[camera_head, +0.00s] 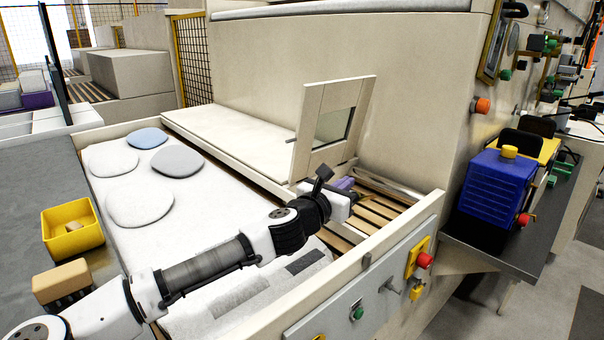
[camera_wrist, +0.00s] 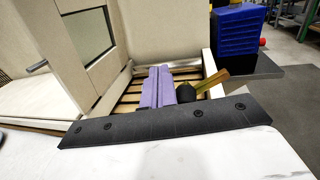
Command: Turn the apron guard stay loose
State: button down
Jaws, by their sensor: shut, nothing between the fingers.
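The apron guard, a pale framed panel with a window (camera_head: 335,122), stands tilted up over a slatted opening. It also shows at the left of the wrist view (camera_wrist: 88,45). My gripper (camera_head: 345,183) is over the slats in front of the guard. Its two purple fingers (camera_wrist: 158,85) are together with nothing between them. A yellow-brown bar (camera_wrist: 213,82) with a dark round knob (camera_wrist: 186,93) lies just right of the fingers in the wrist view. It may be the stay; I cannot tell for sure, nor whether the fingers touch it.
Wooden slats (camera_head: 385,208) lie below my gripper, bounded by a pale front wall (camera_head: 400,233) with a red button (camera_head: 424,260). A blue box (camera_head: 495,187) stands on a dark shelf at the right. Grey and blue pads lie on the white surface at the left, beside a yellow bin (camera_head: 72,228).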

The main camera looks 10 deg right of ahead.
jog(key=s+a, duration=0.4)
jog(key=a, duration=0.2)
jog(key=shift+r, duration=0.4)
dwell(0.4)
